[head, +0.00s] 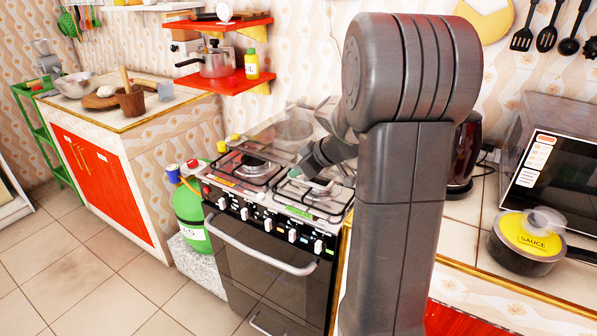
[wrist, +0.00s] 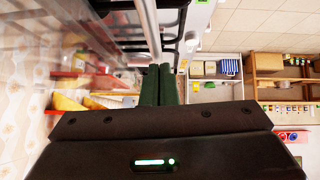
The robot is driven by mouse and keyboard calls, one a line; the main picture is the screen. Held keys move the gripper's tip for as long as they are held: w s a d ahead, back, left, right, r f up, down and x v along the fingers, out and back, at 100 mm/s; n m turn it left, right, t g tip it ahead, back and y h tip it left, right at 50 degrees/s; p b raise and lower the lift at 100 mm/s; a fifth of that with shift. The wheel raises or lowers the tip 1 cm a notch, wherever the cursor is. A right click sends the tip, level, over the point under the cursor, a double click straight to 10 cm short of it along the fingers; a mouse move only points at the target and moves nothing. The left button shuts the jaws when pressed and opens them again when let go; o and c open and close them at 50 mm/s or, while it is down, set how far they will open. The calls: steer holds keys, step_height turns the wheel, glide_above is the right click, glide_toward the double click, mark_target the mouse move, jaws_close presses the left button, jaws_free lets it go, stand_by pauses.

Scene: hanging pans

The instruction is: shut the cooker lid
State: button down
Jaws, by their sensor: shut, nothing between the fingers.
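The cooker (head: 268,215) stands left of my arm in the head view, with black grates on its top. Its clear glass lid (head: 285,130) is raised at the back of the hob; its exact tilt is hard to tell. My gripper (head: 310,166) is over the right part of the hob, close to the lid's right side, partly hidden by my arm. In the wrist view my gripper (wrist: 160,82) has its two dark green fingers together and empty. A pale metal edge (wrist: 150,25) runs just beyond the fingertips; whether they touch it is unclear.
Red shelves (head: 235,82) with a pressure cooker (head: 216,62) hang left behind the hob. A green gas bottle (head: 190,212) stands left of the cooker. At right are a dark kettle (head: 465,155), a microwave (head: 555,165) and a sauce pan (head: 525,245). Tiled floor at left is free.

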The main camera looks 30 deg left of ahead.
steer(key=shift+s+f+b, duration=0.1)
steer(key=shift+f+b, duration=0.3)
steer(key=shift+f, duration=0.4)
steer(key=shift+s+d+f+b, duration=0.2)
steer(key=shift+s+f+b, duration=0.1)
steer(key=shift+f+b, duration=0.2)
steer(key=s+d+r+p, duration=0.1)
steer(key=d+r, duration=0.5)
steer(key=r, duration=0.6)
steer(key=shift+s+d+r, duration=0.15)
steer(key=shift+s+d, duration=0.15)
steer(key=shift+s, duration=0.3)
